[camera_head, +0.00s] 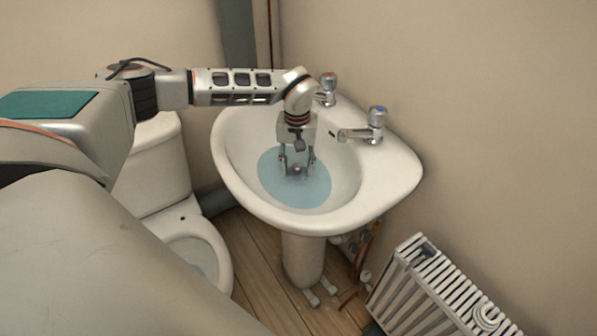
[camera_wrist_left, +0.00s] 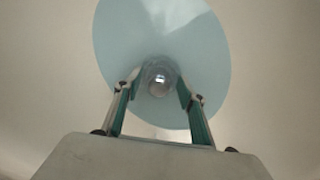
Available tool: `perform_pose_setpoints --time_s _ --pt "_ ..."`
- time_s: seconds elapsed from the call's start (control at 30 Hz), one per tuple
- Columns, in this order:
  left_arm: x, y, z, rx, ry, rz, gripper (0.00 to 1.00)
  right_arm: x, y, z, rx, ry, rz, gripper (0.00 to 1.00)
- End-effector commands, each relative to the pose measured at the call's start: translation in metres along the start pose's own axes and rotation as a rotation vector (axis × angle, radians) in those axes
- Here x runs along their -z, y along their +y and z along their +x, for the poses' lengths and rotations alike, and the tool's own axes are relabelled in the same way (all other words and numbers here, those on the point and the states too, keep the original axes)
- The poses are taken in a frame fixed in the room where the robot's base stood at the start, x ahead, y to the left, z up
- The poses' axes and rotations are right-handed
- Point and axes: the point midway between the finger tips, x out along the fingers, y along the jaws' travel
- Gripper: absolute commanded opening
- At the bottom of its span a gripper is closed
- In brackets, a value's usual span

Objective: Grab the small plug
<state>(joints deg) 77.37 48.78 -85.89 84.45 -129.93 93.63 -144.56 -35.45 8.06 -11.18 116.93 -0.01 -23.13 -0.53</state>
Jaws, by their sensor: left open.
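The small plug (camera_wrist_left: 159,84) shows in the left wrist view as a round, shiny grey piece in the pool of water, between and just beyond my fingertips. In the head view it is a small grey spot (camera_head: 296,169) in the basin's water. My left gripper (camera_head: 297,172) is open and points down into the washbasin (camera_head: 390,185), its fingers on either side of the plug. The left wrist view shows the same open fingers (camera_wrist_left: 160,92). I cannot tell whether they touch the plug. My right gripper is not in view.
The basin holds pale blue water (camera_head: 312,194). A red-marked tap (camera_head: 327,88) stands behind my wrist and a blue-marked tap (camera_head: 376,122) to its right. A toilet (camera_head: 195,245) is at the left. A white radiator (camera_head: 440,290) stands at the lower right.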

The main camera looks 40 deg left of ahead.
Motion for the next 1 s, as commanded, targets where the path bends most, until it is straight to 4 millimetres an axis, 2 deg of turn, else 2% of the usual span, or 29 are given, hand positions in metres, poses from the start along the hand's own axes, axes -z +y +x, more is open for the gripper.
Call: perform_pose_setpoints --time_s 0.17,0.2,0.33,0.37,0.77,0.93,1.0 --pt "0.001 0.001 -0.001 -0.002 0.002 0.000 0.40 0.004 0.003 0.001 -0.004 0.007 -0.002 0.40" --pt "0.001 0.001 -0.001 -0.002 0.002 0.000 0.38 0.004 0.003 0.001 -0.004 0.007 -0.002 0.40" --pt "0.001 0.001 -0.001 -0.001 0.002 0.000 0.04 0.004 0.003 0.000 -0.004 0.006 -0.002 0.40" --pt "0.001 0.001 -0.001 -0.001 0.002 0.000 0.00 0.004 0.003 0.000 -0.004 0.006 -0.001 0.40" --pt "0.001 0.001 -0.004 -0.001 0.003 -0.001 0.00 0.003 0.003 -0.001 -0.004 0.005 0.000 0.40" --pt "0.002 0.001 -0.019 -0.003 0.005 -0.001 0.00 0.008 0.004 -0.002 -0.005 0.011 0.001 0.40" --pt "0.002 0.001 -0.031 -0.004 0.007 -0.001 0.00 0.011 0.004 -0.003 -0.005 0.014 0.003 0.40"
